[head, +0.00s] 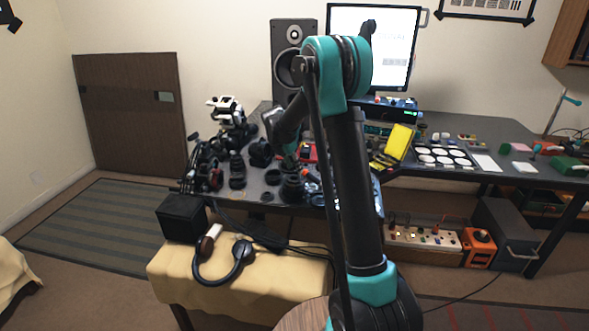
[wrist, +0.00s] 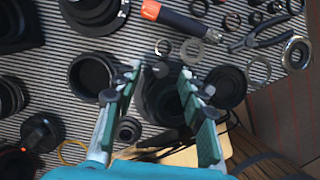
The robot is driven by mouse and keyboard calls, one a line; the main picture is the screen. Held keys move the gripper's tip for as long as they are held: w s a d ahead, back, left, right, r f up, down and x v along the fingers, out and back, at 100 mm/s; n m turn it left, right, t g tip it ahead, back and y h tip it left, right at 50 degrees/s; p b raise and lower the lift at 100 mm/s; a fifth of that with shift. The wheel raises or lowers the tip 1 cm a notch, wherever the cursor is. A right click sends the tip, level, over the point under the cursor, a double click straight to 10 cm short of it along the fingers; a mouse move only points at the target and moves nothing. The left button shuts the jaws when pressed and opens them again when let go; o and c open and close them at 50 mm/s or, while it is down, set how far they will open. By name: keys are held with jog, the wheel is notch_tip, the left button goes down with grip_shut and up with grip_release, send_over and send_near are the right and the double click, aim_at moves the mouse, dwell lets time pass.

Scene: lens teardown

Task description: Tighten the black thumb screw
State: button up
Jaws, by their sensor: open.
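My gripper (wrist: 160,69) is open, with its two teal-padded fingers apart and pointing at the table. A dark, round, hollow lens part (wrist: 166,104) lies between and beyond the fingers. A small dark knob (wrist: 158,69) shows at the near-top side of that part, between the fingertips; it may be the black thumb screw, but I cannot tell for sure. Neither finger visibly touches it. In the head view my gripper (head: 291,172) points down over the crowded table, and the screw is too small to make out.
On the striped mat (wrist: 52,105) lie a black ring (wrist: 91,76), a dark disc (wrist: 225,86), an orange-handled tool (wrist: 174,18), pliers (wrist: 262,38) and several metal rings. A yellow case (head: 399,142) and a tray of white discs (head: 442,157) stand to the right. Little bare room surrounds the fingers.

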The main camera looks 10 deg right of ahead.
jog(key=v, duration=1)
jog(key=shift+r, duration=0.35)
